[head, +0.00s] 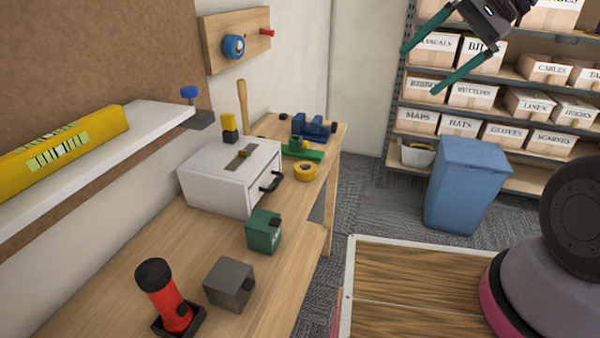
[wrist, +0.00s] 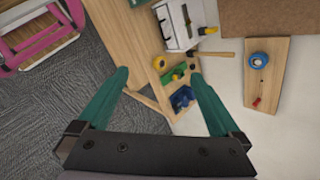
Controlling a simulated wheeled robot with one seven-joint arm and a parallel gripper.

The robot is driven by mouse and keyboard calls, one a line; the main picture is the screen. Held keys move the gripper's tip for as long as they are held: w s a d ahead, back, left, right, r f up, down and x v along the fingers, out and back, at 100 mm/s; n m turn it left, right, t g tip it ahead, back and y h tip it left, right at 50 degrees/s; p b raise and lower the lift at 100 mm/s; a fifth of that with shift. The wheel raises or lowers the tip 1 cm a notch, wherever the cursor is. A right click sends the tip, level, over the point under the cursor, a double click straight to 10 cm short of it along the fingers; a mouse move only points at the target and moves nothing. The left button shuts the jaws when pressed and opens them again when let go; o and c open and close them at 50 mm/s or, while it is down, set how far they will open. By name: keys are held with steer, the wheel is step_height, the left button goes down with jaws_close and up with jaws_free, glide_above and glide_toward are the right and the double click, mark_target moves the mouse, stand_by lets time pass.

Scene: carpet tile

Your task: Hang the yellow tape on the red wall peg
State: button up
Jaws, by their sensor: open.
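The yellow tape (head: 305,171) lies flat on the wooden bench, just right of the white drawer box. It also shows in the wrist view (wrist: 160,62), small and between my fingers in the picture. The red wall peg (head: 266,32) sticks out from the right end of a wooden board on the wall; in the wrist view the red peg (wrist: 256,101) is at the board's lower end. A blue tape roll (head: 233,46) hangs on the same board. My gripper (head: 422,72) is raised, well right of the bench and board, its green fingers open and empty.
The white drawer box (head: 215,182) has a mallet-like wooden handle (head: 243,105) behind it. Green and blue tools (head: 313,126) lie beyond the tape. A green block (head: 263,232), grey block (head: 229,284) and red flashlight (head: 163,292) stand nearer. A blue bin (head: 465,185) fronts the shelves.

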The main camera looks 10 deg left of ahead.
mark_target(311, 169)
steer(key=w+a+f+m+g+y, duration=0.1)
steer(key=w+a+f+m+y, duration=0.3)
steer(key=a, duration=0.3)
steer(key=w+a+f+m+y, duration=0.2)
steer(key=w+a+f+m, duration=0.1)
steer(key=a+f, duration=0.35)
steer(key=w+a+f+m+t, duration=0.2)
steer(key=w+f+m, duration=0.1)
steer(key=f, duration=0.5)
steer(key=w+a+f+m+t+h, duration=0.1)
steer(key=w+a+f+m+t, duration=0.1)
steer(key=f, duration=0.7)
steer(key=w+a+f+m+t+h, duration=0.1)
steer(key=w+f+m, duration=0.3)
steer(key=f, duration=0.4)
steer(key=shift+a+f+m+t, duration=0.35)
steer(key=shift+a+m+t, duration=0.3)
steer(key=shift+a, duration=0.2)
steer(key=x, duration=0.5)
steer(key=shift+a+f, duration=0.2)
steer(key=shift+a, duration=0.15)
